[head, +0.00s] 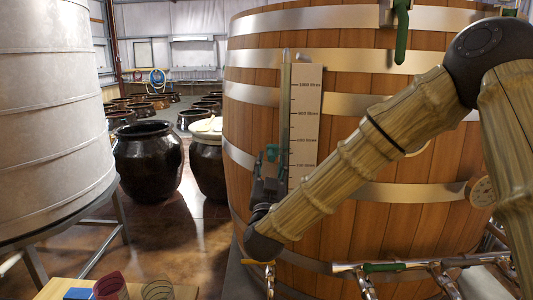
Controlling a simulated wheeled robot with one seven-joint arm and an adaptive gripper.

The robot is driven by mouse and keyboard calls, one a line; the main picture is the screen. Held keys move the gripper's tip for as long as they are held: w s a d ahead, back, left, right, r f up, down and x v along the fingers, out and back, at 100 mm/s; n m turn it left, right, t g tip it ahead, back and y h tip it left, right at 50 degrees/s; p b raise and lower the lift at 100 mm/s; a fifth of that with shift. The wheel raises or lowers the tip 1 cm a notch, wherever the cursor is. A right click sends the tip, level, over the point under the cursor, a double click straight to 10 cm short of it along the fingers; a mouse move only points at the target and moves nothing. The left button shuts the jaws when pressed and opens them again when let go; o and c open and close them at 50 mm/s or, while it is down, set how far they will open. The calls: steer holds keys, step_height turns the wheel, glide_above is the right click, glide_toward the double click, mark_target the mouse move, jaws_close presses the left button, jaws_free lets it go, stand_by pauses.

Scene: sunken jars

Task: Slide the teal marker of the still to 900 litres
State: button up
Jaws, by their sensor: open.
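The still (345,215) is a large wooden vat with metal bands. A pale upright scale board (306,120) with several tick marks is on its front, beside a thin vertical tube (286,100). The lettering is too small to read surely, though each mark seems labelled in litres.
My arm crosses in front of the vat's right part. Metal pipes with taps (400,265) run along the vat's lower front. A grey tank (50,110) stands at left, with dark jars (149,165) behind. A wooden surface (60,289) with small items is at the lower left.

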mark_target(273, 154)
steer(key=shift+p+x, duration=0.4)
steer(key=shift+x, duration=1.3)
jaws_close()
